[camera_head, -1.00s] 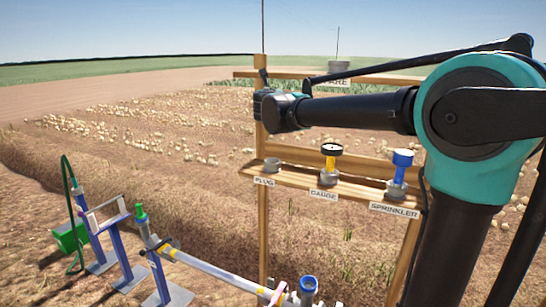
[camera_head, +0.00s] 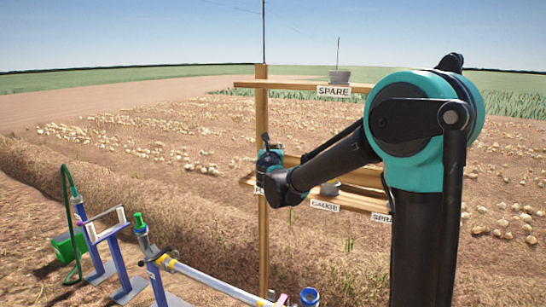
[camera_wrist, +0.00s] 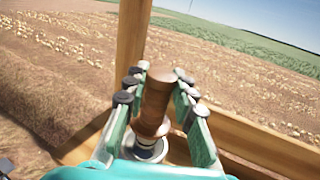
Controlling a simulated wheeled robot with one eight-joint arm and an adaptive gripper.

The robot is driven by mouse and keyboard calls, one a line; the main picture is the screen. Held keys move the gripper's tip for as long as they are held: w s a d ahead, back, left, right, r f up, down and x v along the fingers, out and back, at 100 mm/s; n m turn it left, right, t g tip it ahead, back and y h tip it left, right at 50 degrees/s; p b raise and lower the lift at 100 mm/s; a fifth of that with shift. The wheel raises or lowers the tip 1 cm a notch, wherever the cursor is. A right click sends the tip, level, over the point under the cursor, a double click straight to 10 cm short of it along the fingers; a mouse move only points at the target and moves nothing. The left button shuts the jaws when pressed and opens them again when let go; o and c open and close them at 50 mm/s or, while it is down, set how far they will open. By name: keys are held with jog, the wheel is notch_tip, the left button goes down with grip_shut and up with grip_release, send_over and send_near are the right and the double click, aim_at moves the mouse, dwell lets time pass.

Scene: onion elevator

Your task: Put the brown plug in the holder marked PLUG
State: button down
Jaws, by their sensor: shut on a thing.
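The brown plug (camera_wrist: 157,98) stands between the two finger rows of my gripper (camera_wrist: 156,88) in the wrist view, and the gripper is shut on it. A grey round holder (camera_wrist: 150,150) shows right at the plug's wider end. I cannot tell whether the plug is seated in it or just over it. In the head view my gripper (camera_head: 270,160) is at the left end of the wooden shelf, by the post. It hides the plug, the holder and most of the PLUG label (camera_head: 259,190).
The wooden post (camera_head: 262,110) stands right beside my gripper. The GAUGE label (camera_head: 325,205) and a grey holder (camera_head: 330,188) show to the right, partly behind my arm. A SPARE holder (camera_head: 340,76) sits on the upper rail. Pipes (camera_head: 215,280) stand at lower left.

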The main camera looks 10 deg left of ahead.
jog(key=shift+f, duration=1.7)
jog(key=c, duration=1.3)
grip_release()
jog(key=shift+f, duration=0.1)
jog(key=shift+o, duration=0.2)
jog(key=shift+s, duration=0.4)
jog(key=s, duration=1.1)
jog(key=shift+d, duration=0.25)
jog(key=shift+s, duration=0.2)
